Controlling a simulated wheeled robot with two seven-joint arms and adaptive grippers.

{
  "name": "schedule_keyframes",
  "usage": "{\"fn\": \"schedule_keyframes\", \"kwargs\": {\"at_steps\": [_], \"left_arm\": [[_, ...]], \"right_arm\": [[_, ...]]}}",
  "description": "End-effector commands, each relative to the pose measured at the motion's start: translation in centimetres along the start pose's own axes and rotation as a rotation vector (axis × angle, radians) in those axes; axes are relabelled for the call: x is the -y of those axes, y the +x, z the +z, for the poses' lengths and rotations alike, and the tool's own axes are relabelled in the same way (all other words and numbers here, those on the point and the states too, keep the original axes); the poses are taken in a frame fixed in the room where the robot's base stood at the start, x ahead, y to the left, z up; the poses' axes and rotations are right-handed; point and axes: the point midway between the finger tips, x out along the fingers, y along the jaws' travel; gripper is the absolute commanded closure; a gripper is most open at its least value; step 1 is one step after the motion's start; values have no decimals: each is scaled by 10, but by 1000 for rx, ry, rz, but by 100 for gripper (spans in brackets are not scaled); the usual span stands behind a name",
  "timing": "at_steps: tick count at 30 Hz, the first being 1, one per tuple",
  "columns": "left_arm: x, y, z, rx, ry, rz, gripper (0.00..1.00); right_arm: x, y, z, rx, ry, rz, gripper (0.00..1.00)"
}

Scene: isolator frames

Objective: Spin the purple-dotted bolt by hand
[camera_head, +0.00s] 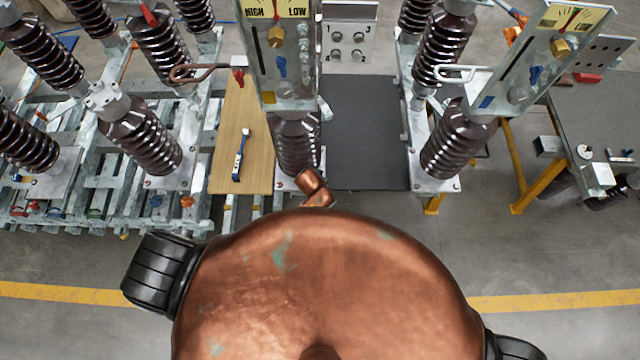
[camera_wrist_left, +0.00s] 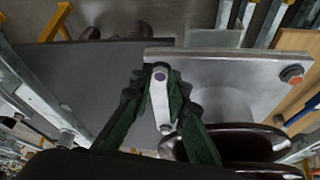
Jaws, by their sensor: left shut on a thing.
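In the left wrist view, my left gripper (camera_wrist_left: 160,72) has dark green fingers that close together at the edge of a grey metal base plate (camera_wrist_left: 225,68). The fingers hide how the bolt sits in the plate. In the head view the bolt and the left gripper are hidden behind a large copper-coloured body. The right gripper is in neither view.
A dark ribbed insulator (camera_head: 297,145) rises from the middle base plate. A blue wrench (camera_head: 240,155) lies on a wooden board (camera_head: 225,118) to its left. A black panel (camera_head: 365,130) lies to its right. An orange-marked bolt (camera_wrist_left: 292,75) is at the plate's other corner.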

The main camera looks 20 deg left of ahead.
Motion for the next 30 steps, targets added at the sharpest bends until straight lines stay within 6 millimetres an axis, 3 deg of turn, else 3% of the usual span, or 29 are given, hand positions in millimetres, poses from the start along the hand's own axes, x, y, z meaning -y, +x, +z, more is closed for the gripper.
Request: {"fn": "schedule_keyframes", "kwargs": {"at_steps": [9,24,25,30], "left_arm": [[0,0,0,-1,97,41,100],[0,0,0,0,110,47,100],[0,0,0,0,110,47,83],[0,0,0,0,109,46,71]], "right_arm": [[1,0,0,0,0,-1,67],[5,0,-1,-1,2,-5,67],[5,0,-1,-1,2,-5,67],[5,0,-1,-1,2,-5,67]]}}
